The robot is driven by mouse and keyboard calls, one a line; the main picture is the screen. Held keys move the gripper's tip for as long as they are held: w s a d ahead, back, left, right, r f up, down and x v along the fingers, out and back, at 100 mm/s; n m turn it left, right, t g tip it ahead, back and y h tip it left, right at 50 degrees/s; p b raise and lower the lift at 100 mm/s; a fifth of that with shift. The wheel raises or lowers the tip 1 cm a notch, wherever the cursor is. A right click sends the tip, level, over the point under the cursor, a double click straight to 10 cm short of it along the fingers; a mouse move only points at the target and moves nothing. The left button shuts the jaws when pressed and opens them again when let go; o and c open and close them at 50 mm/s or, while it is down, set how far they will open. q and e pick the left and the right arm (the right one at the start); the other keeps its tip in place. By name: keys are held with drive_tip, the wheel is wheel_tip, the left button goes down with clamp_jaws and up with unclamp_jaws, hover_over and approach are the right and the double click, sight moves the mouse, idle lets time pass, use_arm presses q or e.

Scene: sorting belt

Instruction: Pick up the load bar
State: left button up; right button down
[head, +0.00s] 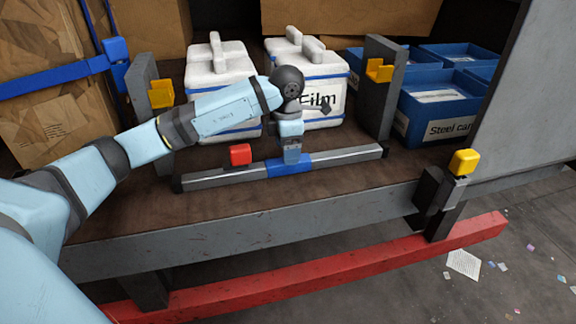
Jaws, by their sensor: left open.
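The load bar (340,156) is a long grey bar with dark ends and a blue middle section (304,161). It lies across the brown deck, a little slanted. A red block (239,154) sits at its left part. My left arm reaches in from the left, and my left gripper (291,158) points down at the bar's blue section. The gripper is open; its fingertips are small here, and I cannot tell whether they straddle or touch the bar. My right gripper is not in view.
Grey posts with yellow hooks (379,70) stand at both sides. Blue bins (418,112) are at right. A red rail (345,262) runs below the deck's front edge. The front deck is clear.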

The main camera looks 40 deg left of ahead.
use_arm(q)
wheel_tip(320, 180, down, 4)
drive_tip(key=shift+w+f, duration=0.1)
drive_tip(key=shift+f, duration=0.15)
clamp_jaws()
drive_tip(key=shift+r, duration=0.15)
